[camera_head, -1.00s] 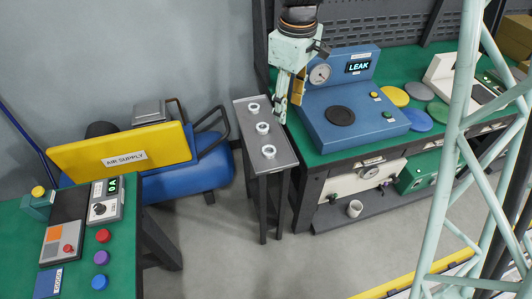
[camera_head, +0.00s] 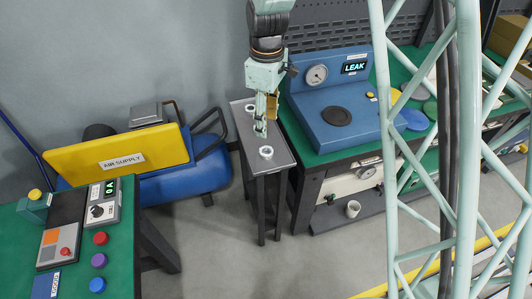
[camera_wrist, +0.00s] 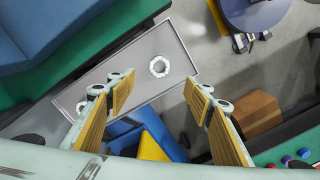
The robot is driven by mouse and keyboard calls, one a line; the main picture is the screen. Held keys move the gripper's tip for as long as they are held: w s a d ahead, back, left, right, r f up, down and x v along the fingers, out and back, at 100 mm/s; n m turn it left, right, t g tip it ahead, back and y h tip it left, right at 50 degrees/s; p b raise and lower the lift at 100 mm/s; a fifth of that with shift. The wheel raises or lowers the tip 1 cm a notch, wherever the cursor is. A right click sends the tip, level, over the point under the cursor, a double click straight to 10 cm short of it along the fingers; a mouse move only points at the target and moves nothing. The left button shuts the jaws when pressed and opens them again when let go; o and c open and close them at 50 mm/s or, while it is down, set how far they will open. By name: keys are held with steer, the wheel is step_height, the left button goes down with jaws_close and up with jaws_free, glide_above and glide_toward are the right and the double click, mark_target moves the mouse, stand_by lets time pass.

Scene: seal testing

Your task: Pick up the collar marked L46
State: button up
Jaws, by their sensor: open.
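A narrow grey stand (camera_head: 284,155) carries small white ring-shaped collars. The near collar (camera_head: 266,152) shows whole in the head view and lies flat; a far collar (camera_head: 251,107) is partly visible behind my gripper (camera_head: 263,120). The middle collar is hidden by the gripper. The gripper (camera_wrist: 159,89) is open and empty, pointing down above the stand's middle. No L46 marking can be read on any collar.
A blue leak tester (camera_head: 340,115) stands on the green bench right of the stand. A yellow air supply panel (camera_head: 120,150) and blue tank (camera_head: 190,182) are at the left. A loose white cup (camera_head: 353,209) sits on the bench's lower shelf.

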steer(key=b, duration=0.1)
glide_above(267, 151)
steer(key=shift+f, duration=4.3)
steer(key=shift+f+b, duration=0.8)
steer(key=shift+f, duration=1.8)
steer(key=shift+c, duration=0.2)
steer(key=c, duration=1.1)
steer(key=shift+o, duration=0.2)
steer(key=shift+r, duration=0.2)
steer(key=shift+w+r+p, duration=0.1)
steer(key=shift+r+p, duration=0.4)
steer(key=shift+r, duration=1.2)
steer(key=s+d+r, duration=0.1)
steer(key=s+d, duration=0.3)
steer(key=s, duration=1.1)
steer(key=shift+s+d+p, duration=0.15)
steer(key=shift+s+p, duration=0.15)
steer(key=shift+p, duration=0.15)
